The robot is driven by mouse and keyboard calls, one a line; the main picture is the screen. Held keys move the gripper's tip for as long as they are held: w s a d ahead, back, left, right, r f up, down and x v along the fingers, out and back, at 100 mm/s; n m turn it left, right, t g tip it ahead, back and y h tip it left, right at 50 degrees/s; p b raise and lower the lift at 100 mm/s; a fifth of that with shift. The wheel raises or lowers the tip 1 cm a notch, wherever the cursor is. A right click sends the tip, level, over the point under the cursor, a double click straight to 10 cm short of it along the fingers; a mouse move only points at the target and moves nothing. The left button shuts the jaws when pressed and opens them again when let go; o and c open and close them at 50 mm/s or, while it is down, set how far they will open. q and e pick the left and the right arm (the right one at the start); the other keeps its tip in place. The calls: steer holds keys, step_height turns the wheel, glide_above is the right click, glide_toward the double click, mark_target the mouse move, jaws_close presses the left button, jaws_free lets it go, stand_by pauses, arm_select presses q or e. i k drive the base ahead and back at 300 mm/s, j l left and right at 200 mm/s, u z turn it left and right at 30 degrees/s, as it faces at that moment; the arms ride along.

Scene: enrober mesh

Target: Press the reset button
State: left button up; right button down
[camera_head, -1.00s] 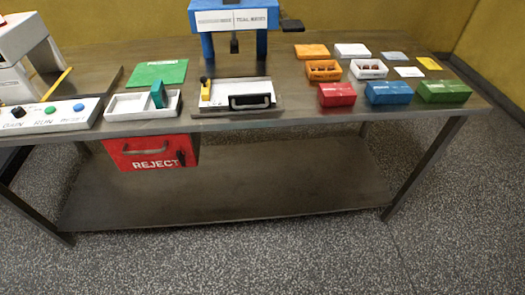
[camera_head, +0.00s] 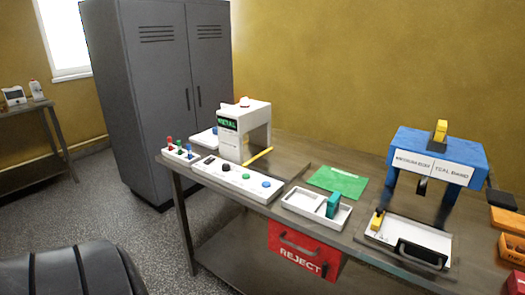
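A white control panel (camera_head: 212,174) lies along the left part of the table's front edge. It carries a black knob (camera_head: 226,168), a green button (camera_head: 246,176) and a blue button (camera_head: 266,184) at its right end. Their labels are too small to read now; in the earlier frame the word by the blue button looks like RESET. Nothing touches the panel. Neither of my grippers shows in the head view.
A white arch-shaped machine (camera_head: 258,112) with a METAL display stands behind the panel. Small coloured pegs (camera_head: 180,148) stand at its left. A white divided tray (camera_head: 300,203), red REJECT bin (camera_head: 300,252) and blue press (camera_head: 440,150) are to the right. A grey locker (camera_head: 160,80) stands behind.

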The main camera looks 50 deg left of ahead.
mark_target(266, 185)
steer(key=u, duration=1.8)
